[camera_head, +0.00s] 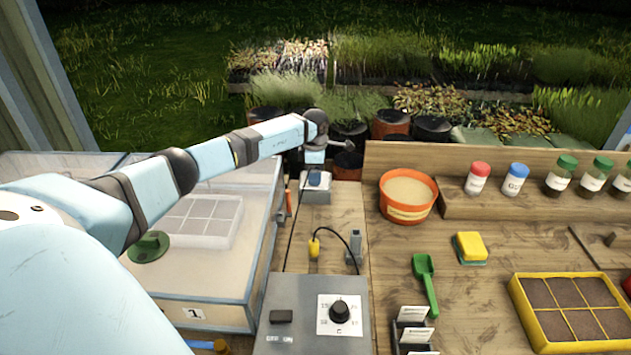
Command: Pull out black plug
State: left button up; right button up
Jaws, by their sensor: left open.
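My left arm reaches in from the left, and my left gripper (315,168) hangs down from the wrist, open, over a small grey socket box (316,193) at the far edge of the bench. The black plug cannot be made out; the hand and a blue part on top of the box cover that spot. A thin black cable runs from the box's left side down to a grey control box (300,335) with a black dial. A yellow plug (314,247) on a black cable lies apart, nearer than the socket box. My right gripper is not in view.
A lidded clear propagator (215,305) stands close on the left. An orange tub (408,196), a yellow-green sponge (469,247), a green scoop (426,280) and a yellow seed tray (535,320) are on the right. A grey upright piece (355,245) stands beside the yellow plug.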

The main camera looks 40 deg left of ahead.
pick_arm(q)
jog(key=shift+f, duration=0.1)
dwell(1.1)
jog(key=c, duration=1.2)
jog(key=shift+r+p, duration=1.65)
jog(key=shift+r, duration=1.35)
